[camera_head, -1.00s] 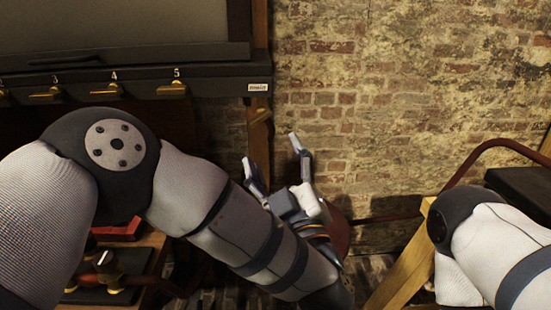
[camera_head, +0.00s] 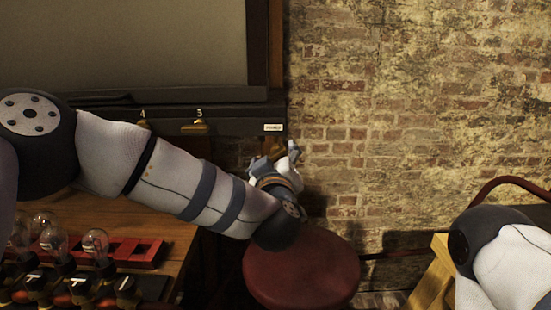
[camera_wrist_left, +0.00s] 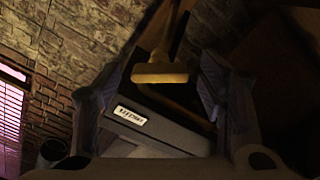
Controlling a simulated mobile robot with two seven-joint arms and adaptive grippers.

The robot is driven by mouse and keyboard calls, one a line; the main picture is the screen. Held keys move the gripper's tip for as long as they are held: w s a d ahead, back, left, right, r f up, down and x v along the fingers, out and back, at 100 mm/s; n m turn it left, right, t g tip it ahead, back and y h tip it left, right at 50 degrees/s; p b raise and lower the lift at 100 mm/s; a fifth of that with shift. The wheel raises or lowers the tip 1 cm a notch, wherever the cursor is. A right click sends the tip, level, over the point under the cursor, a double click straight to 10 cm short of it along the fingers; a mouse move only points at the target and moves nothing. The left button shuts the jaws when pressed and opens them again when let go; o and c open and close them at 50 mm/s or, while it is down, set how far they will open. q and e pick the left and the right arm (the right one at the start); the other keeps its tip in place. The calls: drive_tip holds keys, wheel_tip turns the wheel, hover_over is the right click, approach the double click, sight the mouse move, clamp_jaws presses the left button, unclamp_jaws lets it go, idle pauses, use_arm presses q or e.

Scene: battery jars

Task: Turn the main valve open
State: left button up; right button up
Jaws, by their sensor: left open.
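The main valve appears to be the brass handle (camera_wrist_left: 160,72) with a flat, wide end, mounted beside a small white label plate (camera_wrist_left: 131,115) in the left wrist view. In the head view the label (camera_head: 273,127) sits at the right end of the dark rail, and a brownish part of the handle (camera_head: 272,146) shows just below it, mostly hidden by my gripper. My left gripper (camera_head: 276,157) is open, its fingers on either side of the handle in the wrist view. I cannot tell whether they touch it. My right gripper is out of view.
A dark rail (camera_head: 235,127) with numbered brass levers (camera_head: 194,127) runs left of the label. A red round stool (camera_head: 300,275) stands below my left wrist. Glass bulbs (camera_head: 96,243) and a red rack (camera_head: 140,252) are on the wooden bench at lower left. Brick wall lies behind.

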use_arm(q)
drive_tip(key=shift+w, duration=0.3)
drive_tip(key=c, duration=1.2)
drive_tip(key=shift+o, duration=0.2)
drive_tip(key=shift+n, duration=0.4)
drive_tip(key=n, duration=0.4)
drive_tip(key=shift+n, duration=0.3)
drive_tip(key=n, duration=0.5)
drive_tip(key=shift+n, duration=0.4)
